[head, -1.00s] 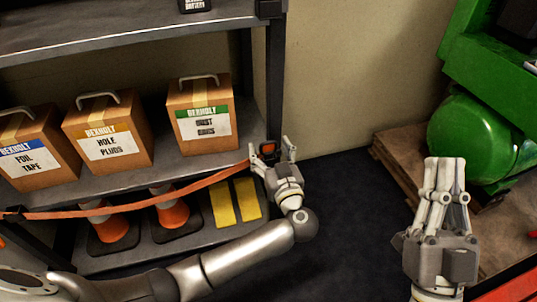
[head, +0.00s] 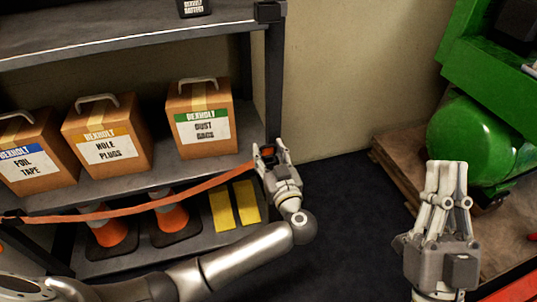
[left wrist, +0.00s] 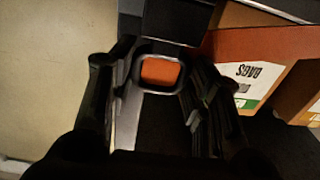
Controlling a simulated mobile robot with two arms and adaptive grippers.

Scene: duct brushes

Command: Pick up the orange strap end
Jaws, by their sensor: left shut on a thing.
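The orange strap (head: 150,202) runs across the front of the shelf unit from the left. Its right end (head: 268,152) is a dark piece with an orange patch at the shelf's right post. My left gripper (head: 269,150) is shut on this strap end. In the left wrist view the orange patch in its dark frame (left wrist: 161,73) sits between the fingers of my left gripper (left wrist: 160,85). My right gripper (head: 446,165) is at the right, empty, its fingers pointing up and close together; I cannot tell whether they are fully shut.
Boxes labelled foil tape (head: 38,152), hole plugs (head: 107,137) and dust bags (head: 200,115) stand on the middle shelf. Orange cones (head: 172,217) and yellow pieces (head: 234,206) are on the lower shelf. A green machine (head: 480,135) on a pallet is at right. Dark floor between is clear.

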